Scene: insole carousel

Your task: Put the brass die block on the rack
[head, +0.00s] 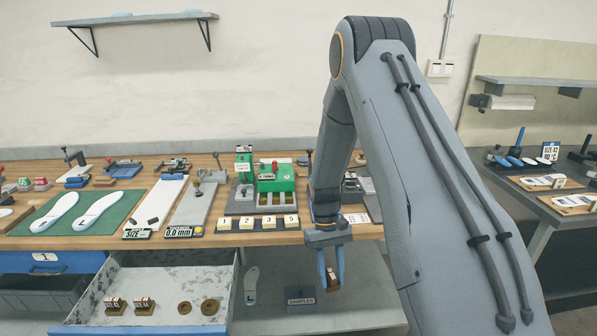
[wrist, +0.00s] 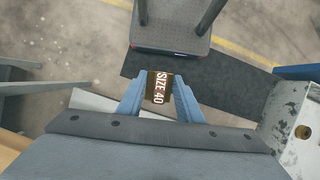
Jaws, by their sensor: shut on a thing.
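My gripper (head: 332,272) is shut on a small brass die block (head: 332,283) and holds it in the air, in front of the bench's front edge and right of the open drawer. In the wrist view my gripper (wrist: 157,82) has its two blue fingers on either side of the brass die block (wrist: 158,92), whose dark top reads "SIZE 40". I cannot tell for sure which thing is the rack. A dark strip with several numbered pale tiles (head: 258,223) lies at the bench front, up and left of my gripper.
The open drawer (head: 75,329) holds two labelled brass blocks (head: 130,305) and two brass discs (head: 198,307). A "SAMPLES" sign (head: 300,297) stands on the lower grey surface. A green machine (head: 277,185) and a green mat with white insoles (head: 78,212) crowd the bench (head: 300,238).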

